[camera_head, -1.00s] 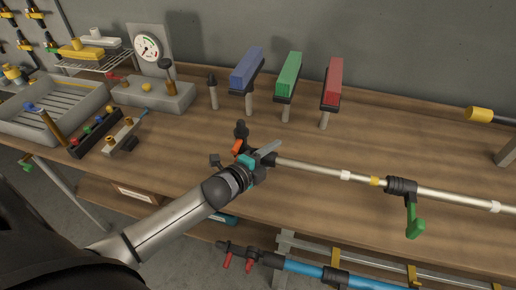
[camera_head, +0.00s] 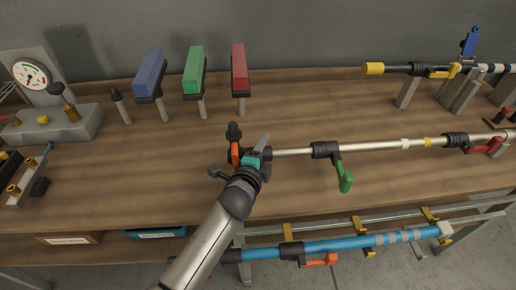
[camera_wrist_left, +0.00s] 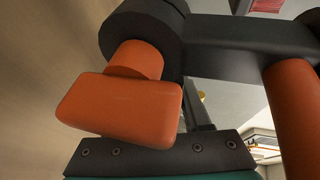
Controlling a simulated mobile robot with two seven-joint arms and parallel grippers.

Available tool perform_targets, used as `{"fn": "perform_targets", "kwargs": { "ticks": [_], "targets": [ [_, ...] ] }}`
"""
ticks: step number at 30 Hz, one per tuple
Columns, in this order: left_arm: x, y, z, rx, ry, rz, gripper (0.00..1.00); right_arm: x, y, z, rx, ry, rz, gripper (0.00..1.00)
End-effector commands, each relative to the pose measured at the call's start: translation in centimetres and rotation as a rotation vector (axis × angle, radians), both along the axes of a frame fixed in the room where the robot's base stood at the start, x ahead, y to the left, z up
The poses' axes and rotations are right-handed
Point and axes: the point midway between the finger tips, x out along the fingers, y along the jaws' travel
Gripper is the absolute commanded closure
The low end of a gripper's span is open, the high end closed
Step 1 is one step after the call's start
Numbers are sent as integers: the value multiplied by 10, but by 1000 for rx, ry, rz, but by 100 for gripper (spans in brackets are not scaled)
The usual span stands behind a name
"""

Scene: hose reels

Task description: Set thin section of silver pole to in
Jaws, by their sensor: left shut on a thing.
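The silver pole (camera_head: 378,147) lies level above the bench, running left to right. Its thin section (camera_head: 293,152) is the short stretch at the left, entering a black collar (camera_head: 325,150) with a green lever (camera_head: 345,180). White and yellow bands show right of that collar, before a second black collar (camera_head: 456,139) with a red lever (camera_head: 485,147). My left gripper (camera_head: 262,152) is shut at the pole's left end; its jaws partly hide the grip. A dark fitting with an orange part (camera_head: 235,153) is beside it. Orange and black parts (camera_wrist_left: 125,105) fill the left wrist view.
Blue (camera_head: 149,75), green (camera_head: 194,70) and red (camera_head: 239,68) blocks stand on posts behind. A gauge unit (camera_head: 45,100) is at the left. A black pole with yellow cap (camera_head: 374,68) is at the back right. A blue pole (camera_head: 345,244) hangs below the bench front.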

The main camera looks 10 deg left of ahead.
Motion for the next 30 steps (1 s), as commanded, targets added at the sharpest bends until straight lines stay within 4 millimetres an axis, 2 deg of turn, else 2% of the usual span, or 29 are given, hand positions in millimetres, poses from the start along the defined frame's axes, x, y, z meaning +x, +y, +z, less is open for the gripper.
{"fn": "perform_targets", "kwargs": {
  "ticks": [6, 7, 14, 23, 26, 30],
  "targets": [
    [0, -2, 1, -2, -1, -4, 100, 0, 0, 0, 0, 0, 0, 100],
    [0, -2, 1, -2, -1, -4, 49, 0, 0, 0, 0, 0, 0, 100],
    [0, -1, 1, -2, -1, -3, 23, 0, 0, 0, 0, 0, 0, 100],
    [-1, 0, 0, -1, 0, -2, 22, 0, 0, 1, 0, 0, 0, 100],
    [-7, 1, 1, -1, 2, -1, 22, 0, 0, 2, 0, 0, 0, 100],
    [-24, 4, 6, -2, 2, -2, 22, 0, 0, 7, -1, 0, 0, 100]
  ]
}}
